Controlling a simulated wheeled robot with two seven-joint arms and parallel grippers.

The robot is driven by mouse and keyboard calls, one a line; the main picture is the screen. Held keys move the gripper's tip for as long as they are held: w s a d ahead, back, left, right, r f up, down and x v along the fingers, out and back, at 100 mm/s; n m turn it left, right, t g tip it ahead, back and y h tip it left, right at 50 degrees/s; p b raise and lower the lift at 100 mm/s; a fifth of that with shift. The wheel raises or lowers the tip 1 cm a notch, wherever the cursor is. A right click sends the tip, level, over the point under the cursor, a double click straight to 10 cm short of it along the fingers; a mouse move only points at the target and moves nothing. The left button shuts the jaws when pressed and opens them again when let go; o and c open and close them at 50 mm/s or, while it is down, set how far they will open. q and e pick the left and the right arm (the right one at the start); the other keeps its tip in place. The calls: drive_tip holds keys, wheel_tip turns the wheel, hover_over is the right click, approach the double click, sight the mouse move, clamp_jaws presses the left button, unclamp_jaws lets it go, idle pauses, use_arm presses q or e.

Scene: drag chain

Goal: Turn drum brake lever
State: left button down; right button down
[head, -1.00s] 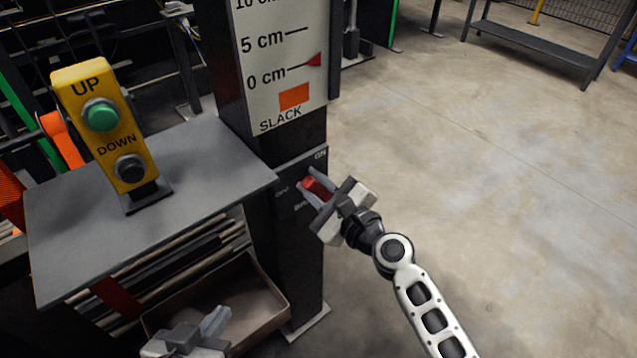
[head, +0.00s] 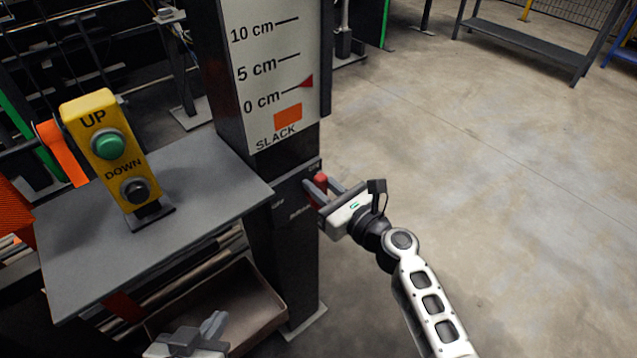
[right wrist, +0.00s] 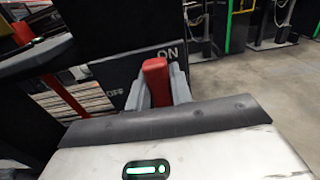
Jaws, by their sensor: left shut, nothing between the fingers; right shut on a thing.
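The red brake lever (head: 320,180) is on the side of the dark post, below the slack scale. In the right wrist view the lever (right wrist: 156,82) stands nearly upright between the fingers, beside the word ON; OFF is printed lower left. My right gripper (head: 322,190) is shut on the lever, and its fingers (right wrist: 158,88) flank it on both sides. My left gripper (head: 212,326) is shut and empty at the bottom of the head view, in front of the brown bin. The lever's base is hidden behind my right gripper.
A yellow UP/DOWN button box (head: 112,150) stands on a grey shelf (head: 210,185) left of the post. The scale (head: 275,70) has its red pointer between 0 and 5 cm, near 0. A brown bin (head: 265,300) sits below the shelf. Open floor lies to the right.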

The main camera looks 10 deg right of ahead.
idle(0.5)
drive_tip(key=c, duration=1.2)
unclamp_jaws()
drive_tip(key=shift+c, duration=0.2)
drive_tip(key=shift+s+d, duration=0.1)
drive_tip(key=b+v, duration=0.1)
drive_tip(key=v, duration=1.4)
drive_tip(key=shift+s+d, duration=0.25)
drive_tip(key=shift+s, duration=0.05)
